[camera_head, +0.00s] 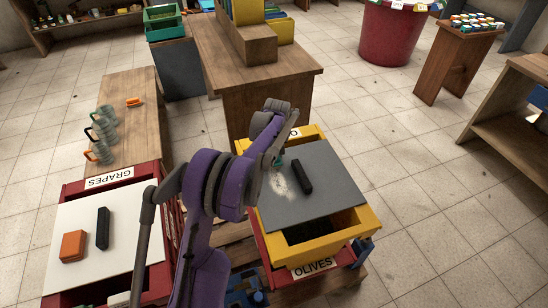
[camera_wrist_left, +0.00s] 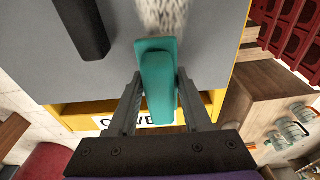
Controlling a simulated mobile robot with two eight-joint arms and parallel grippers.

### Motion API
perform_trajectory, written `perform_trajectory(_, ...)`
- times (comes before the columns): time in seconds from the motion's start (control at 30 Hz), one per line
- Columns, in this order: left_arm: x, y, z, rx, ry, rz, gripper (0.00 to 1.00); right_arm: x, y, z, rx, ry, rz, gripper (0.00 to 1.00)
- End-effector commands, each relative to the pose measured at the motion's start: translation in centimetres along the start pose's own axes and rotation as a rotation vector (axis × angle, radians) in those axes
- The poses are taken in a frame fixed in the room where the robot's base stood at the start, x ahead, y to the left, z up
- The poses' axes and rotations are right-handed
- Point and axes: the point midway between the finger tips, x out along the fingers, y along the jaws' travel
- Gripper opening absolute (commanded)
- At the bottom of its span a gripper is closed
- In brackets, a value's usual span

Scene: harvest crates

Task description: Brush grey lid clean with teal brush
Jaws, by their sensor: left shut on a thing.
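The grey lid (camera_head: 325,175) lies over the top of a yellow crate (camera_head: 365,222), leaving a gap open along the near side. It has a black bar handle (camera_head: 303,176) and a pale dusty patch (camera_head: 281,183) left of the handle. My left gripper (camera_head: 277,157) is over the lid's far left edge, shut on the teal brush (camera_wrist_left: 158,85). In the head view, the arm hides most of the brush. In the left wrist view, the brush's end is beside the dusty patch (camera_wrist_left: 162,14); contact with the lid cannot be told. My right gripper is not in view.
The yellow crate sits on a red OLIVES crate (camera_head: 313,268). At left, a red GRAPES crate (camera_head: 110,179) bears a white lid (camera_head: 75,220) with an orange block (camera_head: 73,245). A wooden bench (camera_head: 140,110) holds several jars. Tiled floor is clear at right.

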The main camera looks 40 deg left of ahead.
Motion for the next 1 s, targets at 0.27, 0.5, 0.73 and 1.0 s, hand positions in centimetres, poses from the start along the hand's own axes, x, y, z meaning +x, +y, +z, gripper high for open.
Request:
perform_trajectory(0.27,-2.9,0.1,-0.3,0.004,0.0,0.002,0.0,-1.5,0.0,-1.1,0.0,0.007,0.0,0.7)
perform_trajectory(0.5,-5.1,0.1,-0.5,0.008,0.0,0.002,0.0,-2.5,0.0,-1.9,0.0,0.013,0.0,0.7)
perform_trajectory(0.73,-6.5,0.1,-0.6,0.01,0.0,0.002,0.0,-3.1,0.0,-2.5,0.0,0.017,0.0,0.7)
perform_trajectory(1.0,-6.4,0.1,-0.6,0.011,-0.001,0.002,0.0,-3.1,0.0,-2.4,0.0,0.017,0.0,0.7)
